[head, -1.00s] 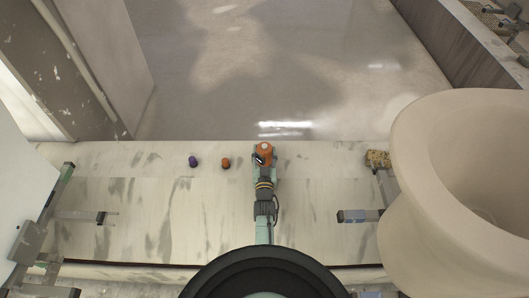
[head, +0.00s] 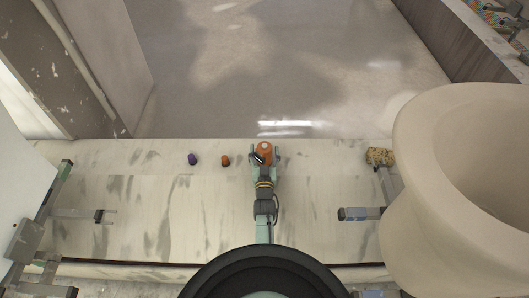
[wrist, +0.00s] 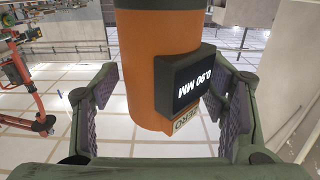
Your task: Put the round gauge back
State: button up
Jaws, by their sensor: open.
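The gauge (wrist: 160,65) is an orange cylinder with a dark display block reading 0.90 MM, upside down in the wrist view, and a ZERO label below it. It also shows in the head view (head: 265,148), at the far edge of the pale streaked surface. My gripper (head: 265,152) is open, with one finger on each side of the gauge. In the wrist view the padded fingers (wrist: 165,100) stand apart from the gauge, with gaps on both sides. The upper end of the gauge is cut off there, and what it rests on is hidden.
A purple piece (head: 192,159) and a small orange-brown piece (head: 225,160) lie left of my gripper. A sponge-like block (head: 380,157) and a large beige vessel (head: 405,165) are at the right. The pale surface (head: 190,215) is mostly clear.

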jog(key=shift+r, duration=0.2)
jog(key=shift+s+r+p, duration=0.4)
jog(key=shift+r+p, duration=0.15)
jog(key=shift+p, duration=0.55)
jog(key=s+p, duration=0.3)
jog(key=s, duration=0.8)
jog(key=shift+f, duration=0.15)
